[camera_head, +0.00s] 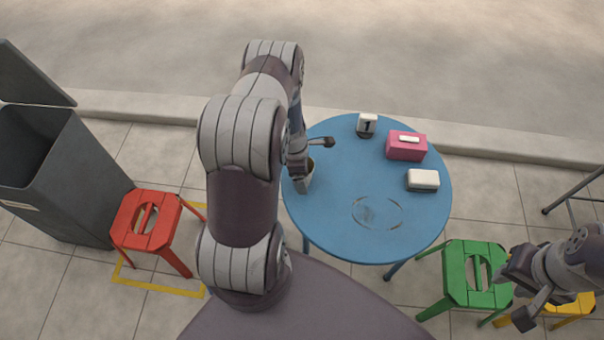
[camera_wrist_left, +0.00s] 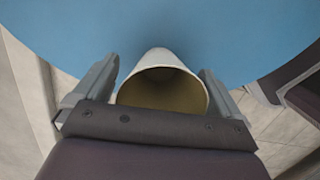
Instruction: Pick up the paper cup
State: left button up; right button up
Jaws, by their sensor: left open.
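The paper cup (camera_head: 305,181) is pale and stands near the left edge of the blue round table (camera_head: 350,225). My left gripper (camera_head: 312,150) is at the cup, and my arm hides part of that area in the head view. In the left wrist view the cup (camera_wrist_left: 163,90) shows its open mouth and yellowish inside. The fingers of my left gripper (camera_wrist_left: 160,95) are open, one on each side of the cup. I cannot tell whether they touch it. My right gripper (camera_head: 518,300) is at the lower right, away from the table and near the stools.
A number block (camera_head: 366,124), a pink tissue box (camera_head: 406,146) and a white box (camera_head: 423,180) stand on the table's far and right side. A red stool (camera_head: 147,220), a green stool (camera_head: 474,275) and a grey bin (camera_head: 60,180) stand around. The table's front is mostly clear.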

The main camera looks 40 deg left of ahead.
pick_arm(q)
jog(key=c, duration=0.9)
jog(key=shift+r, duration=0.15)
jog(key=shift+c, duration=0.2)
